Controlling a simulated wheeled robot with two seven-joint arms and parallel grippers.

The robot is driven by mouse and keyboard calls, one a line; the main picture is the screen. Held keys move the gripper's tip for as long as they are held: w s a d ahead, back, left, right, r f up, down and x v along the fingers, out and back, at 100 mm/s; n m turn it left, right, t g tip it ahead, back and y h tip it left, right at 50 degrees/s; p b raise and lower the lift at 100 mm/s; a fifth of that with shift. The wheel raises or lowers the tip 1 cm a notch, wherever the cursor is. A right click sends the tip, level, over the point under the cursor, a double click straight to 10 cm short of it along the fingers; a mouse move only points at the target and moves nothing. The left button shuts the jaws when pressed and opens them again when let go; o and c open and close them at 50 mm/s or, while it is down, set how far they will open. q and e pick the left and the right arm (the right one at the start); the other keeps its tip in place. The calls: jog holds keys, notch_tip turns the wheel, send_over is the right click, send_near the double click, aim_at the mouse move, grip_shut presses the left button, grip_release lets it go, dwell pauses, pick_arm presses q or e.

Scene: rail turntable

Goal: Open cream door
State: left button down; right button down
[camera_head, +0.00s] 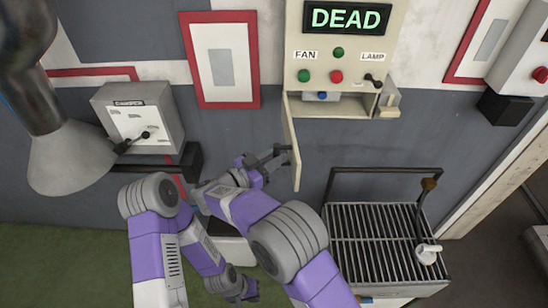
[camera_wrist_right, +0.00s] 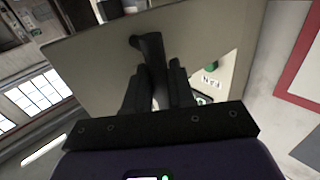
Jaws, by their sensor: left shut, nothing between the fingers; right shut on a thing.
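The cream door (camera_head: 292,145) hangs swung out from the lower left of the cream control panel (camera_head: 340,50), seen nearly edge-on in the head view. Its face (camera_wrist_right: 95,65) fills much of the right wrist view. My right gripper (camera_head: 277,155) is at the door's left side. In the right wrist view its dark fingers (camera_wrist_right: 160,85) are shut on the black door handle (camera_wrist_right: 150,45). A recess with a blue button (camera_head: 322,96) shows at the panel's bottom. My left gripper (camera_head: 246,290) is low in the head view, shut and empty, away from the door.
A grey box with a lever (camera_head: 140,115) is on the wall at left, near a hanging grey lamp-like cone (camera_head: 70,155). A slatted metal grill (camera_head: 375,240) with a dark rail stands right of the door. Red-framed panels (camera_head: 222,60) are on the wall.

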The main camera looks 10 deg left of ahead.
jog(key=shift+w+d+r, duration=0.1)
jog(key=shift+w+r, duration=0.05)
jog(key=shift+r, duration=0.15)
jog(key=c, duration=1.3)
grip_release()
jog(key=shift+o, duration=1.2)
jog(key=shift+w+f, duration=0.2)
jog(key=shift+w, duration=0.1)
jog(key=shift+s, duration=0.15)
